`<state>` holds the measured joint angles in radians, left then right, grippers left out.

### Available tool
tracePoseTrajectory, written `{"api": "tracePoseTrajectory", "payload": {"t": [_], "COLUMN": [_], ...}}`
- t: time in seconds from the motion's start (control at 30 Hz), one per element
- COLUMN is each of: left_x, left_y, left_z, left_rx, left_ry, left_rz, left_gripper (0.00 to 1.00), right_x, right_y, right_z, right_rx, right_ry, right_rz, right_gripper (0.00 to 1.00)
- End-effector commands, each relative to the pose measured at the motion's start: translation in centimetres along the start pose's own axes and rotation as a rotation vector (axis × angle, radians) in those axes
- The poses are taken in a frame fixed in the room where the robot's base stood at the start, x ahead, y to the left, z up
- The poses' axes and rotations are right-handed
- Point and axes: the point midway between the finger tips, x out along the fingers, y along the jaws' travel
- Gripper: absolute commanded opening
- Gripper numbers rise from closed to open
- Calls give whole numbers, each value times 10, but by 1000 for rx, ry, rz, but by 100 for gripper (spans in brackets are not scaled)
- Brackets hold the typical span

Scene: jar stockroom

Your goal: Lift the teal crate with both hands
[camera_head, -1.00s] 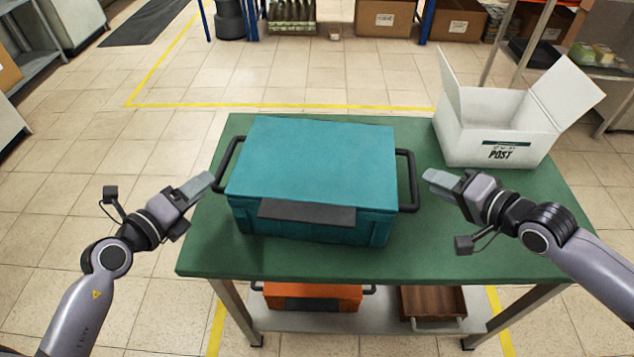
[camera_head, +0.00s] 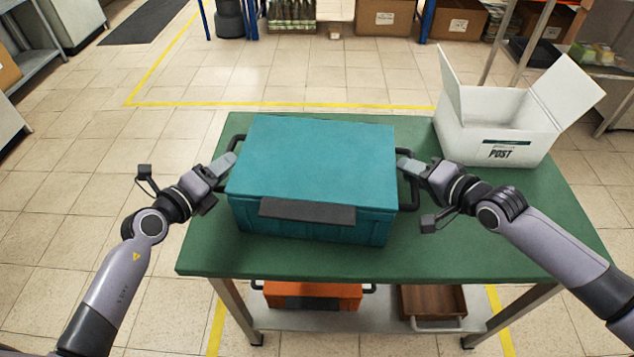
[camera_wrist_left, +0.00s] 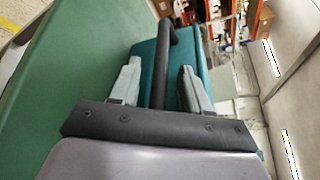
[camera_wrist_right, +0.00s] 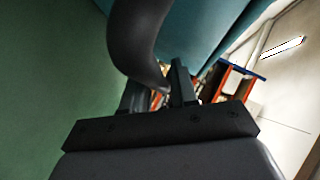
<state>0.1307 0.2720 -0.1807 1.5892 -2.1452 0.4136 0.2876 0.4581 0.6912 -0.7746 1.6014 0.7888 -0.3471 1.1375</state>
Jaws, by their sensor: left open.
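The teal crate (camera_head: 315,165) sits closed on the green table (camera_head: 310,262), with a dark plate on its front and a black handle at each end. My left gripper (camera_head: 228,160) is at the left handle (camera_head: 236,148). In the left wrist view the fingers (camera_wrist_left: 160,85) are open, with the black handle between them and gaps on both sides. My right gripper (camera_head: 406,163) is at the right handle (camera_head: 414,190). In the right wrist view the handle (camera_wrist_right: 135,40) curves close in front of the fingers (camera_wrist_right: 158,88) and partly hides one. Whether they press on it is unclear.
An open white box (camera_head: 495,120) marked POST stands on the table at the back right. An orange crate (camera_head: 310,293) and a brown wooden box (camera_head: 432,302) lie on the lower shelf. The tabletop in front of the teal crate is clear.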

Motion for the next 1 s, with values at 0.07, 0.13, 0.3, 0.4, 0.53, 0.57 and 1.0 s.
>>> {"api": "tracePoseTrajectory", "payload": {"t": [0.07, 0.13, 0.3, 0.4, 0.53, 0.57, 1.0], "left_x": [0, 0, 0, 0, -1, -1, -7], "left_y": [0, 0, 0, -1, -2, -2, -27], "left_z": [0, 0, 0, 1, 2, 2, 18], "left_rx": [0, 0, 0, 0, 0, 0, 0], "left_ry": [0, 0, 0, -2, -2, -2, -3], "left_rz": [0, 0, 0, -2, -2, -2, -2], "left_gripper": [37, 14, 0, 0, 0, 0, 0], "right_x": [0, 0, 0, 0, -1, -1, -13], "right_y": [0, 0, 0, -2, -2, -3, -28], "right_z": [0, 0, 0, -1, -2, -2, -14], "right_rx": [0, 0, 0, -1, -1, -1, -1], "right_ry": [0, 0, 0, 2, 2, 2, 3], "right_rz": [0, 0, 0, -4, -4, -4, -4], "right_gripper": [18, 0, 0, 0, 0, 0, 0]}}
